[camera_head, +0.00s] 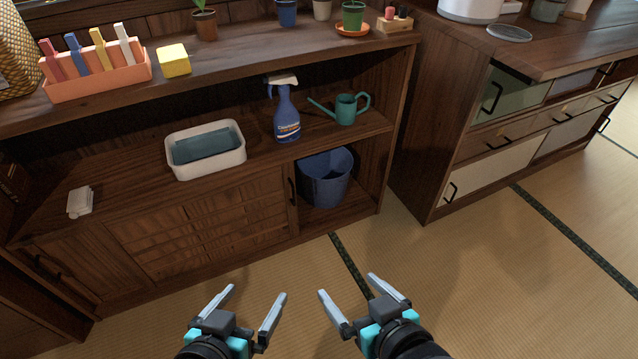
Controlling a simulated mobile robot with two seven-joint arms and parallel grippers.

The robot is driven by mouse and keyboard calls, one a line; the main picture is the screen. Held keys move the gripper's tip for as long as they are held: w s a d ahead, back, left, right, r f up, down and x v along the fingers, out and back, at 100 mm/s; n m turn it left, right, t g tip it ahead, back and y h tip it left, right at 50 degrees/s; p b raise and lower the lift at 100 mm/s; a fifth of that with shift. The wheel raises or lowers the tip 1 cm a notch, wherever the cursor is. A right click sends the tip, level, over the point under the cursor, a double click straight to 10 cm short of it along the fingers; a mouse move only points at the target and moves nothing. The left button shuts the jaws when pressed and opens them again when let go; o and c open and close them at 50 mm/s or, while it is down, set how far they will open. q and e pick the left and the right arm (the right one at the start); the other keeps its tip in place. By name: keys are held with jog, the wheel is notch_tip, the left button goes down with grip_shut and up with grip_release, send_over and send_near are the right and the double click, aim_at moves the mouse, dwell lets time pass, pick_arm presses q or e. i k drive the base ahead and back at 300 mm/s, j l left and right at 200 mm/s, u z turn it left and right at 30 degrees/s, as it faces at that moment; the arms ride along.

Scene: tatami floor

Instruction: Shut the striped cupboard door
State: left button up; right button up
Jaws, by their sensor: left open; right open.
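The striped cupboard door (205,238), dark brown wood with horizontal slats, is in the lower left of the wooden shelf unit. It has a dark upright handle (292,191) near its right edge. To the right of that edge the lower compartment is open, and a blue bucket (326,178) shows inside it. My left gripper (256,292) is open and empty, in front of and below the door, apart from it. My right gripper (348,285) is open and empty, in front of the unit below the bucket compartment, touching nothing.
The middle shelf holds a white basin (205,151), a spray bottle (286,112), a teal watering can (346,108) and a white cloth (80,202). A second cabinet (497,165) stands at the right. The tatami floor (480,285) at the lower right is clear.

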aim_at(161, 245)
jog(key=j+z, duration=0.45)
jog(key=j, duration=2.1)
